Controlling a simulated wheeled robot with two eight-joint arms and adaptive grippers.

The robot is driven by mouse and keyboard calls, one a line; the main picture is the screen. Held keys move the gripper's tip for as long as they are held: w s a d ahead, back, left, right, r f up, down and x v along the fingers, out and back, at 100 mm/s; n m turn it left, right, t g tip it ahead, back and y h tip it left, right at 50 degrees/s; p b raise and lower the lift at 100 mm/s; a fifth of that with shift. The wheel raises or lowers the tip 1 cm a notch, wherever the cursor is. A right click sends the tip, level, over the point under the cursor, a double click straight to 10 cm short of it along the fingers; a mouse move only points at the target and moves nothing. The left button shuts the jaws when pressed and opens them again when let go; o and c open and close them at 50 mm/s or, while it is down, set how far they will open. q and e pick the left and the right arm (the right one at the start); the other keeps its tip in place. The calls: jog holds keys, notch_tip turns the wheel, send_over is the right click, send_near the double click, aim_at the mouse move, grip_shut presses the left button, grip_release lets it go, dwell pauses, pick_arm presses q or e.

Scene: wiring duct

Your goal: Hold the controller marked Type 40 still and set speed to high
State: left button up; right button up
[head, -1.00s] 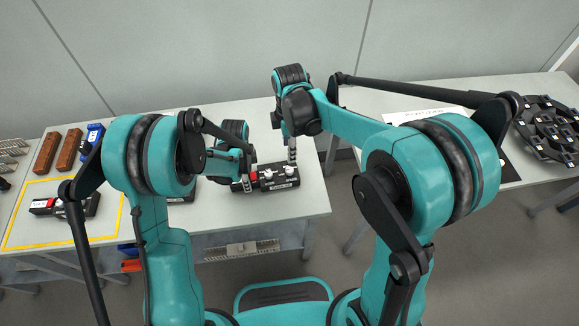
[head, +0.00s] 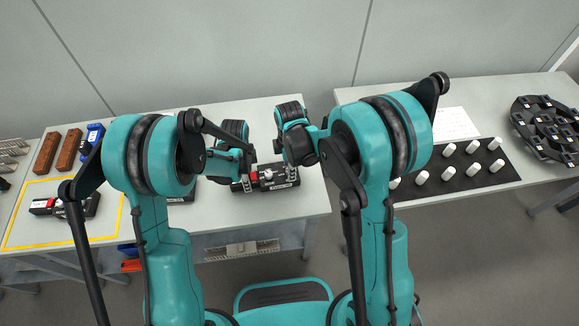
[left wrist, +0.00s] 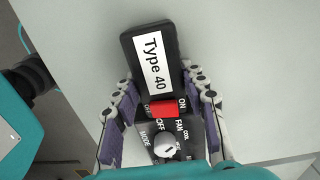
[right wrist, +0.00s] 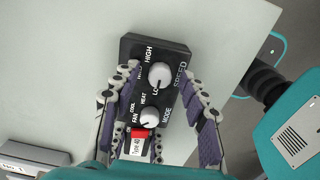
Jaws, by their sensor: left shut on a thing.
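The Type 40 controller (head: 283,178) is a black box near the front right of the left table. In the left wrist view its label (left wrist: 154,65), red switch (left wrist: 163,109) and mode knob (left wrist: 166,144) show. My left gripper (left wrist: 163,90) is shut on its sides near the red switch. In the right wrist view the white speed knob (right wrist: 160,75) stands between LOW and HIGH markings; its pointer seems to face LOW. My right gripper (right wrist: 160,80) is open, its fingers on either side of this knob. I cannot tell whether they touch it.
Another controller (head: 66,204) lies inside a yellow outline at the left. A dark device (head: 183,197) is partly hidden behind my left arm. Brown blocks (head: 68,149) and a blue item (head: 94,134) lie farther back.

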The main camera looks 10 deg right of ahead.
grip_shut()
